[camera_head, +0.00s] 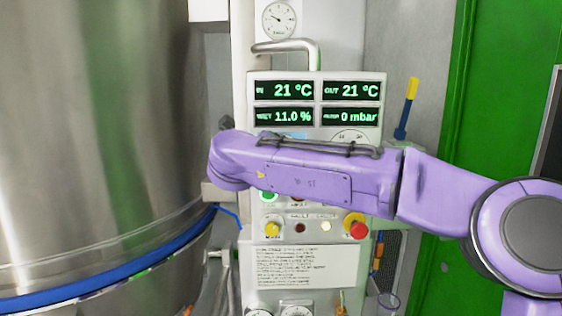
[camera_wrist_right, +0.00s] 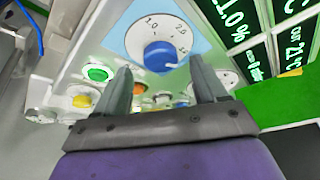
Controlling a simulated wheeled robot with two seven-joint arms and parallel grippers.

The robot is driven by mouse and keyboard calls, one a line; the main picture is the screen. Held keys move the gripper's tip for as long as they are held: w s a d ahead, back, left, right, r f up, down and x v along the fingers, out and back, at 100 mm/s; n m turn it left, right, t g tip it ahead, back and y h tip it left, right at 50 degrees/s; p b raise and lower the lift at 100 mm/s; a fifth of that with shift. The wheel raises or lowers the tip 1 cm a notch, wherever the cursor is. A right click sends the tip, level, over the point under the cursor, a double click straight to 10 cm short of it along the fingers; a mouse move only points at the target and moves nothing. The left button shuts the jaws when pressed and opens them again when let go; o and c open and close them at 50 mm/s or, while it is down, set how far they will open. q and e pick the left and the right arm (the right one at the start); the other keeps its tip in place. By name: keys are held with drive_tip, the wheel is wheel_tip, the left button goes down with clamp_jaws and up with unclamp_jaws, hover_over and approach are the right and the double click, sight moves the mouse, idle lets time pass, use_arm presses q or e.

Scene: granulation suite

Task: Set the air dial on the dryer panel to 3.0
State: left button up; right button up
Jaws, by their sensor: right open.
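The air dial shows in the right wrist view as a blue knob (camera_wrist_right: 160,56) on a round white scale (camera_wrist_right: 133,38) with a light blue plate (camera_wrist_right: 199,33) around it. Numbers such as 1.0 are printed on the scale; others are too small to read surely. A white mark on the knob points to the lower right of that picture. My right gripper (camera_wrist_right: 164,82) is open, its two fingers apart on either side below the knob, with nothing between them. Contact with the knob cannot be told. In the head view my purple right arm hides the dial and gripper. My left gripper is not in view.
The dryer panel (camera_head: 259,222) carries green displays (camera_head: 284,91), a yellow knob (camera_head: 272,230) and a red button (camera_head: 358,229) on yellow. A green button (camera_wrist_right: 98,73) lies near the fingers. A large steel vessel (camera_head: 95,130) stands left; a green door (camera_head: 495,90) is right.

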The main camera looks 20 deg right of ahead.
drive_tip(key=b+v, duration=0.1)
drive_tip(key=v, duration=0.6)
